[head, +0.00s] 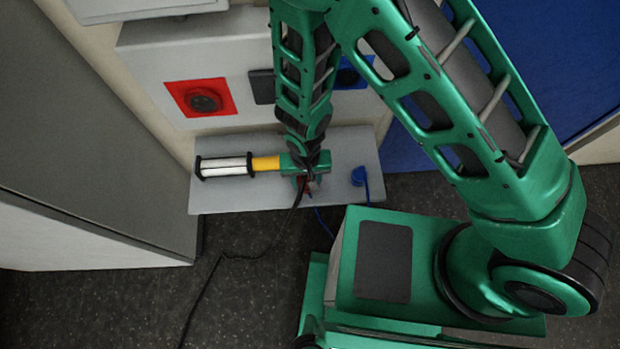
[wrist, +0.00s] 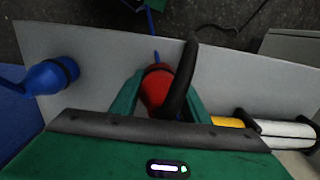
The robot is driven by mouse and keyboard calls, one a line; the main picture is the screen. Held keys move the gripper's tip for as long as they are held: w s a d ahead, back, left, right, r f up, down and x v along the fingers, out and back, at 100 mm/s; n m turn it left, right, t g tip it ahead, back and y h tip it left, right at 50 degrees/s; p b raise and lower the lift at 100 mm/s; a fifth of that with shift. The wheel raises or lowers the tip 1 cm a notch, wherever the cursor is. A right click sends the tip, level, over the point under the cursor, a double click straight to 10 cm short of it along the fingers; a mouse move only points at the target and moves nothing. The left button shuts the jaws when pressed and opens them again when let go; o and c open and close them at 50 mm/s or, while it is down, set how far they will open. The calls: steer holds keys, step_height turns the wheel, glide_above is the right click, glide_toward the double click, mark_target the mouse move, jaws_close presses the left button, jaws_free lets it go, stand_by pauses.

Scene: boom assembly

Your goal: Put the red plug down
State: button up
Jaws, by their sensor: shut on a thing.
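The red plug (wrist: 157,90) is between the two green fingers of my gripper (wrist: 158,100) in the wrist view, and the fingers are shut on it. A black cable (wrist: 182,75) curves up from the plug. In the head view my gripper (head: 305,180) is low over the grey shelf (head: 235,197), and only a little of the red plug (head: 304,184) shows under it. I cannot tell whether the plug touches the shelf.
A blue plug (head: 359,176) stands on the shelf at the right. A white and yellow cylinder (head: 228,167) lies at the left. A red socket (head: 203,101) and a blue socket (head: 352,73) are on the panel behind. The black cable trails over the floor.

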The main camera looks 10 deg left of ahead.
steer(key=o, duration=1.4)
step_height(320, 180, up, 12)
steer(key=shift+f, duration=0.1)
steer(key=shift+s, duration=0.15)
